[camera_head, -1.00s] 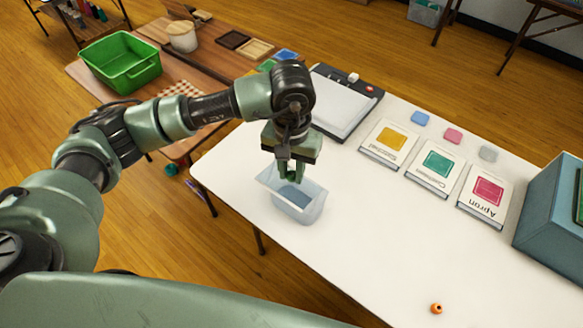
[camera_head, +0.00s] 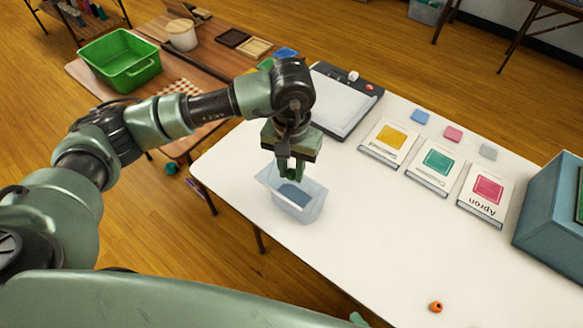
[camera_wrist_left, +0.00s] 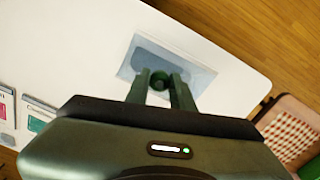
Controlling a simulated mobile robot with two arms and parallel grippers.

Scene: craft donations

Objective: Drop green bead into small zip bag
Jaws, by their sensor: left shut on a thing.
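The small zip bag (camera_head: 304,207) is a translucent, open-topped container with a bluish patch, standing near the left edge of the white table. It also shows in the wrist view (camera_wrist_left: 205,77). My left gripper (camera_head: 289,180) is above the bag's opening, pointing down. In the wrist view its two fingers (camera_wrist_left: 160,88) are shut on a small dark green round thing, the green bead (camera_wrist_left: 160,79), held over the bag. In the head view the bead is largely hidden by the fingers. A bit of green at the bottom edge may be my right arm; its gripper does not show.
An orange bead (camera_head: 436,307) lies near the table's front edge. Several labelled packets, including a pink one (camera_head: 487,189), and a teal box (camera_head: 552,215) stand to the right. A paper trimmer (camera_head: 343,103) lies behind the bag. The table's middle is clear.

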